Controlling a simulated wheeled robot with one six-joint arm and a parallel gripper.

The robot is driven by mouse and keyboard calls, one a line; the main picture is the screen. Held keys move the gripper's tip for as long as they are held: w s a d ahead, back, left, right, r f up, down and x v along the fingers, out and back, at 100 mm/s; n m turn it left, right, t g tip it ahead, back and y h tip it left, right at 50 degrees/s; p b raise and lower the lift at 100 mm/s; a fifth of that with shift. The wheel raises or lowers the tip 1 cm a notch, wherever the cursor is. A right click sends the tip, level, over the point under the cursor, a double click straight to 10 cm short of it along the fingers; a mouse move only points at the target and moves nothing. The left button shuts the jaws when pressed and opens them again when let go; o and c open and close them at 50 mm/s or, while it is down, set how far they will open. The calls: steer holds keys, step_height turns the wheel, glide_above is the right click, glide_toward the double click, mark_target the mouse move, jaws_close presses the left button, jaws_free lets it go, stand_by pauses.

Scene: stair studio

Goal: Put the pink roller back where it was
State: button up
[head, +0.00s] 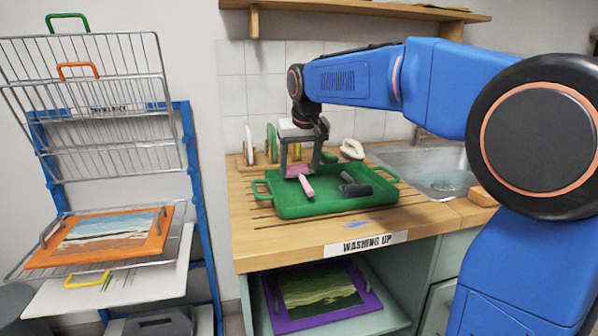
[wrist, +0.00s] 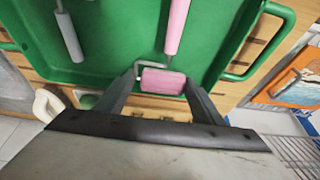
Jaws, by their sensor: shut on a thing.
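The pink roller has a pink sleeve (wrist: 162,81) and a pink handle (head: 306,186). My gripper (head: 299,170) is shut on the sleeve, at the back left part of the green tray (head: 318,208). In the wrist view the sleeve lies between the two fingers of my gripper (wrist: 162,88), and the handle (wrist: 177,25) runs away from them over the green tray floor. I cannot tell whether the roller touches the tray. A dark roller with a grey handle (head: 347,178) lies in the tray to the right; its grey handle also shows in the wrist view (wrist: 69,36).
The tray stands on a wooden counter (head: 300,238) labelled "WASHING UP". Behind it are upright round items (head: 271,143) in a rack and a white brush-like item (head: 352,149). A sink (head: 430,170) is at right. A wire drying rack (head: 95,120) holds an orange-framed picture (head: 105,235) at left.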

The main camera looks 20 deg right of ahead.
steer(key=shift+f, duration=0.8)
steer(key=o, duration=1.1)
steer(key=shift+f, duration=0.1)
steer(key=shift+c, duration=0.2)
steer(key=v, duration=1.2)
